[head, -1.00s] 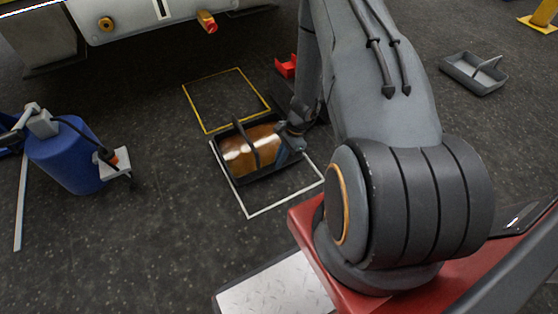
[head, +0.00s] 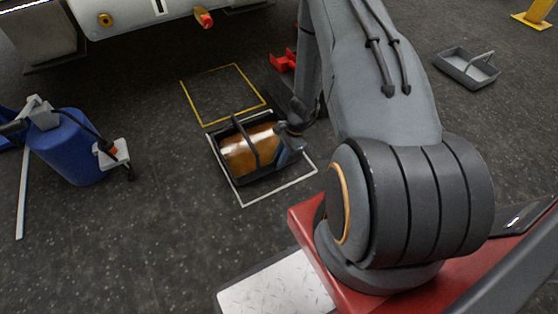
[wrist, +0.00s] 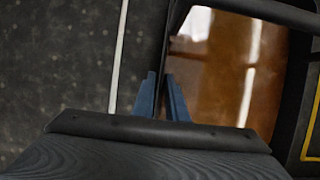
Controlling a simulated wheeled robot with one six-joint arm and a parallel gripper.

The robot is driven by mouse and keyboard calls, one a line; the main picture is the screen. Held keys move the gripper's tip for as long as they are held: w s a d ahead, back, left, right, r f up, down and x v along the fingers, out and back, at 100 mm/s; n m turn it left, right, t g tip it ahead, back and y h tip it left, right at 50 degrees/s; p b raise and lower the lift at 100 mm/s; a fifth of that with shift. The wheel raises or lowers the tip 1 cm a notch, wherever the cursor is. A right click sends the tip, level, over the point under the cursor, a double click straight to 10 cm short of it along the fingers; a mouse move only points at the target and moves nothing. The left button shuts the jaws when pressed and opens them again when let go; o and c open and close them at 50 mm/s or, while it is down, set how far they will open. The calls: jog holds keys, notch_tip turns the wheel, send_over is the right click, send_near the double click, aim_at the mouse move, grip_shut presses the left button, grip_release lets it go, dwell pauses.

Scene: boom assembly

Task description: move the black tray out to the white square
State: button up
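The black tray (head: 273,176) holds shiny brown liquid (head: 240,155) and has a dark handle bar across it. My gripper (head: 287,140) is at the tray's right end. In the wrist view my gripper's blue fingers (wrist: 161,97) sit close on either side of the tray's wall and appear shut on it. A white line (wrist: 118,60) runs beside the tray there, apart from it. I cannot tell whether the tray touches the floor.
An empty yellow square (head: 222,94) lies just behind the tray. A red bin (head: 283,62) stands behind my arm. A blue canister (head: 68,148) with a hose stands at left, and a grey tray (head: 467,69) at far right. The floor left of the white square is clear.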

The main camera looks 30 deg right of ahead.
jog(key=shift+o, duration=1.2)
jog(key=shift+p+v, duration=1.65)
jog(key=shift+v, duration=2.25)
